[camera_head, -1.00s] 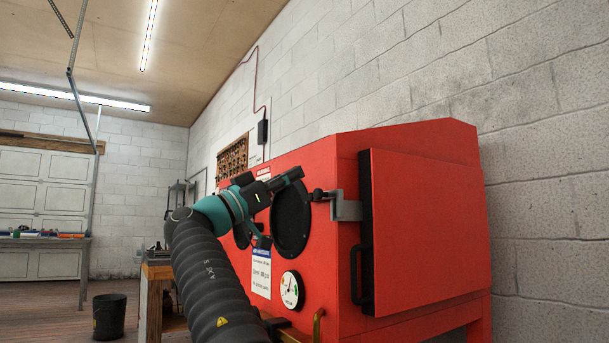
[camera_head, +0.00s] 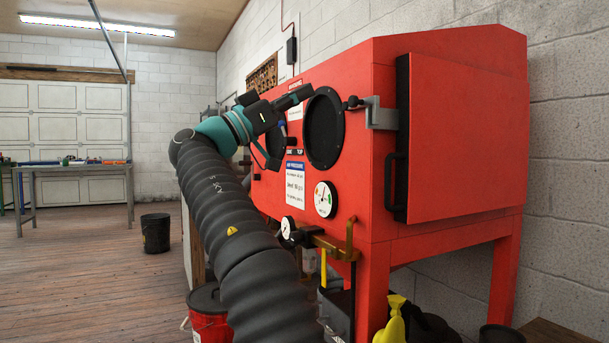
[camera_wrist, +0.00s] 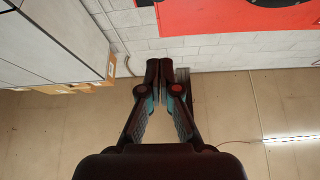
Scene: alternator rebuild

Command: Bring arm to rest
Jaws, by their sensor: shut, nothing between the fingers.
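My arm rises from the bottom of the head view in its dark ribbed sleeve. My gripper (camera_head: 302,93) is at its end, beyond a teal wrist, raised in front of the red blast cabinet (camera_head: 450,140). It appears close to the cabinet's round black port (camera_head: 324,128); I cannot tell the gap. In the wrist view my gripper (camera_wrist: 166,66) is shut, its fingertips together with nothing between them. Behind it are the ceiling and a white block wall. A piece of the red cabinet (camera_wrist: 230,14) shows at the top right.
A side door (camera_head: 402,140) with a black handle is on the cabinet's right end. Below are a pressure gauge (camera_head: 325,199), a brass pipe (camera_head: 338,248), a red bucket (camera_head: 208,318) and a yellow bottle (camera_head: 392,322). A black bin (camera_head: 155,232) stands on open wooden floor at left.

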